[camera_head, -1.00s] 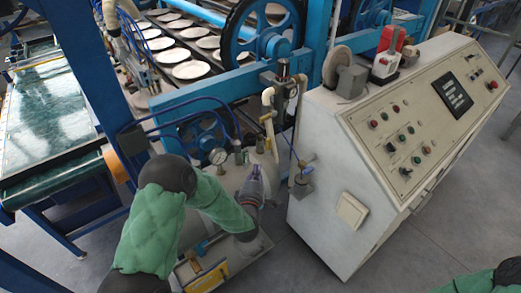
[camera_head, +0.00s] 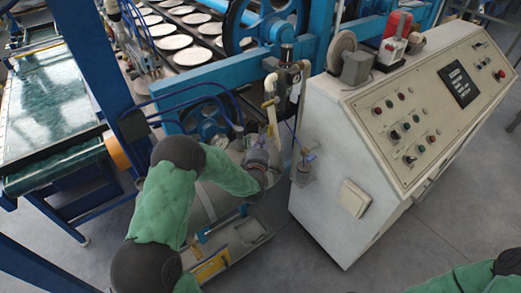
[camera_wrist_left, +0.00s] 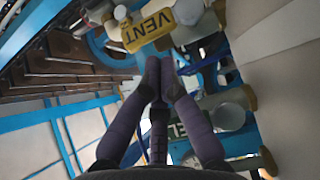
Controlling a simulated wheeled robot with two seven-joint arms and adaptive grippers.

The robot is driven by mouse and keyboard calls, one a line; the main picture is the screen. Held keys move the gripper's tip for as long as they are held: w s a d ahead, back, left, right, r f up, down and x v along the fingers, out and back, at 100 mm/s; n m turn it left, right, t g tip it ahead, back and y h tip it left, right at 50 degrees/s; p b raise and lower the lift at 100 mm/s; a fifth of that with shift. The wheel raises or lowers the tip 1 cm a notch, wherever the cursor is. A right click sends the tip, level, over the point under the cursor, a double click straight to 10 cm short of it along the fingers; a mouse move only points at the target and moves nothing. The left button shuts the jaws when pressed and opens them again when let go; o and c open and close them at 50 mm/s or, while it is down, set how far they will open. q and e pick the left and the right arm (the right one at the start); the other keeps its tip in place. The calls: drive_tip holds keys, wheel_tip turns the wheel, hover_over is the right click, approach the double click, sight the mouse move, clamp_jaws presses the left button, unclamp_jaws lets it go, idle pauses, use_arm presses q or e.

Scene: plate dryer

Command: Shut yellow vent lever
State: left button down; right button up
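A yellow tag or lever plate marked VENT (camera_wrist_left: 152,24) shows at the top of the left wrist view, beyond my fingertips. In the head view a small yellowish handle (camera_head: 268,102) sits on the cream pipe by the blue frame; I cannot tell if it is the same part. My left gripper (camera_head: 262,153) points at the pipework between the blue frame and the control cabinet. In the left wrist view its two fingers (camera_wrist_left: 162,64) come together at the tips, just below the VENT plate, with no object clearly held. My right gripper is out of view.
The white control cabinet (camera_head: 345,150) stands close on the right, with a blue-handled valve (camera_head: 309,157) at its side. A pressure gauge (camera_head: 221,141) is left of my gripper. Open floor is at lower right.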

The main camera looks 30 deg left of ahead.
use_arm(q)
drive_tip(key=shift+x, duration=0.85)
drive_tip(key=shift+w+d+r+m+g+p, duration=0.1)
drive_tip(key=shift+r+m+g+p, duration=0.15)
drive_tip(key=shift+m+g+p, duration=0.1)
drive_tip(key=shift+w+r+m+g+p, duration=0.15)
drive_tip(key=shift+w+m+g+p, duration=0.1)
drive_tip(key=shift+p, duration=0.25)
drive_tip(key=w+d+m+g+p, duration=0.3)
drive_tip(key=w+m+g+p, duration=0.2)
drive_tip(key=p, duration=1.3)
drive_tip(key=shift+w+d+f+m+g+p, duration=0.2)
drive_tip(key=shift+w+f+m+g+p, duration=0.15)
drive_tip(key=shift+w+g, duration=1)
drive_tip(key=shift+f, duration=0.1)
